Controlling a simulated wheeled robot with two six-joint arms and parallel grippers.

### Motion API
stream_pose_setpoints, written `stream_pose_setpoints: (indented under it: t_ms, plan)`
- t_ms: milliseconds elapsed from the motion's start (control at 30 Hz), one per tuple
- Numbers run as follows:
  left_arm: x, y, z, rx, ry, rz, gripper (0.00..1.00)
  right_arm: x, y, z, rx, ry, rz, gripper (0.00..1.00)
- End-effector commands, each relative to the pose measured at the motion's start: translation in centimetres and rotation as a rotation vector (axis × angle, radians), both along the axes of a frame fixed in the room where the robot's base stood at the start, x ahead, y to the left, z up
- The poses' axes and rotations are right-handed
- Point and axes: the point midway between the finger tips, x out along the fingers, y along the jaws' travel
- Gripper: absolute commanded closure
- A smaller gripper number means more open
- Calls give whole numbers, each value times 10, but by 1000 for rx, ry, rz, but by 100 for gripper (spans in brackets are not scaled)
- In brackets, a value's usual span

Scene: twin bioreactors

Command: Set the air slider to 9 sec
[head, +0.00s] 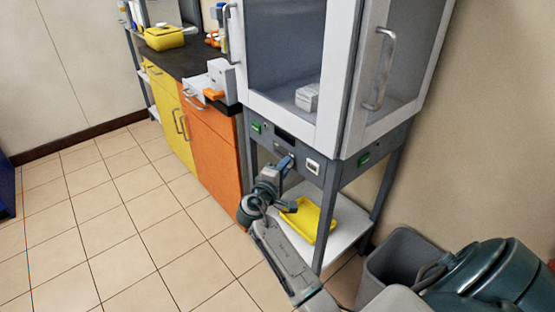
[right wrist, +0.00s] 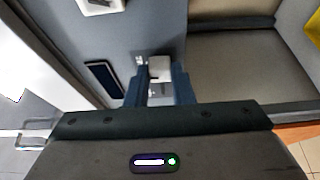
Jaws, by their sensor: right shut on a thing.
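The air slider shows in the right wrist view as a small pale knob (right wrist: 159,68) on the grey front panel (right wrist: 150,25). The two blue fingers of my right gripper (right wrist: 160,88) stand on either side of it, shut on it. In the head view my right gripper (head: 286,163) is at the front panel (head: 335,172) below the glass-doored cabinet (head: 287,60), and it hides the slider there. The slider's scale marks are too small to read, so I cannot tell its setting. My left gripper is not in view.
A green switch (head: 256,127), a dark display (head: 285,136) and a white-framed fitting (head: 312,166) are on the panel near the gripper. A yellow tray (head: 310,219) lies on the shelf below. A grey bin (head: 396,262) stands at right. The tiled floor at left is clear.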

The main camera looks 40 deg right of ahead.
Motion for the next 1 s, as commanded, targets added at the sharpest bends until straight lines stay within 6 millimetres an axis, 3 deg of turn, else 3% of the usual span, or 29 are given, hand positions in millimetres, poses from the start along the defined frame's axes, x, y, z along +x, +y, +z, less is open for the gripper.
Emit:
stream_pose_setpoints:
  t_ms: [333,367,467,767,1000]
  plan:
    - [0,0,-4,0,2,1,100,-4,0,-2,2,3,-4,100]
    - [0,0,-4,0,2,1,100,-4,0,-2,2,3,-4,75]
    - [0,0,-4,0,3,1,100,-4,0,-2,2,3,-4,56]
    - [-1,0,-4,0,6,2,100,-4,1,-1,1,0,-2,56]
    - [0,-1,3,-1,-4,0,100,-18,30,-3,7,0,-1,56]
